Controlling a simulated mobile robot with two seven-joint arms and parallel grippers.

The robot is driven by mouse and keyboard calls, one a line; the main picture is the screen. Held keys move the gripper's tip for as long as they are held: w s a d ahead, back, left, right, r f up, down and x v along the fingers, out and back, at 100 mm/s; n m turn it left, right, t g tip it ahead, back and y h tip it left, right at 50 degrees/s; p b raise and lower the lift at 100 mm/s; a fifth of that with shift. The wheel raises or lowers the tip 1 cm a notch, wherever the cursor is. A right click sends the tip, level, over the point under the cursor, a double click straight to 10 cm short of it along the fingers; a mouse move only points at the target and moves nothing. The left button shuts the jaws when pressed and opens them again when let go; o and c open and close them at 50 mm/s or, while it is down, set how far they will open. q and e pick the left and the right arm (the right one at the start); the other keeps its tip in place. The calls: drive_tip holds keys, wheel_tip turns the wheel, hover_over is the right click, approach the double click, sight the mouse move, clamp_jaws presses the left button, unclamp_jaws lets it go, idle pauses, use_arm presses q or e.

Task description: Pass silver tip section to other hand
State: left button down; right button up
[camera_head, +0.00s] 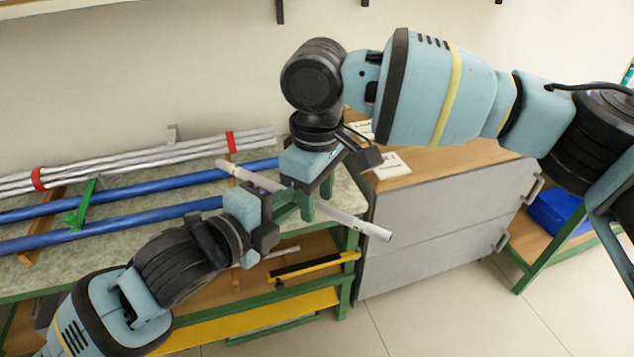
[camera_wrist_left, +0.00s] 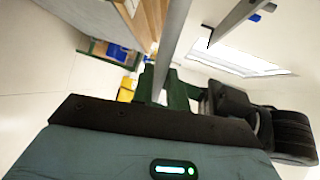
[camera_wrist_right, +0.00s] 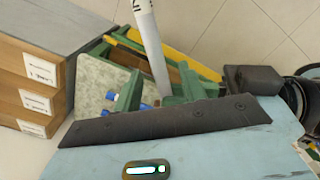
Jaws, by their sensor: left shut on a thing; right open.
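The silver tip section (camera_head: 350,220) is a thin silver rod with a dark mark near its lower right end. It slants from upper left to lower right in the head view. My left gripper (camera_head: 286,205) is shut on its middle part. The rod also runs up from the green fingers in the left wrist view (camera_wrist_left: 175,45). My right gripper (camera_head: 312,193) is close beside the left one, coming from above. Its green fingers are open with the rod (camera_wrist_right: 150,45) between them in the right wrist view. Finger contact there is hard to tell.
A green-framed bench (camera_head: 120,270) holds silver rods (camera_head: 130,160) with red bands and blue rods (camera_head: 120,220) at left. A grey-fronted drawer cabinet (camera_head: 440,230) stands at right. A blue bin (camera_head: 553,213) sits on a lower shelf at far right. The floor in front is clear.

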drive_tip(key=shift+c, duration=0.3)
clamp_jaws()
use_arm(q)
drive_tip(key=c, duration=1.3)
unclamp_jaws()
drive_tip(key=v, duration=0.7)
drive_tip(key=s+a+f+n+y, duration=0.2)
drive_tip(key=a+f+n, duration=0.1)
drive_tip(key=f+n, duration=0.65)
drive_tip(key=s+a+f+n+y, duration=0.15)
drive_tip(key=f+n, duration=0.45)
drive_tip(key=f, duration=0.7)
drive_tip(key=s+a+f+n+g+y, duration=0.1)
drive_tip(key=s+a+f+n, duration=0.3)
drive_tip(key=s+f, duration=0.5)
drive_tip(key=s+a+f+n+g+y, duration=0.2)
drive_tip(key=s+a+f+n+y, duration=0.1)
drive_tip(key=s+f, duration=0.6)
drive_tip(key=shift+s+a+n, duration=0.25)
drive_tip(key=shift+a+n, duration=0.25)
drive_tip(key=shift+n, duration=0.15)
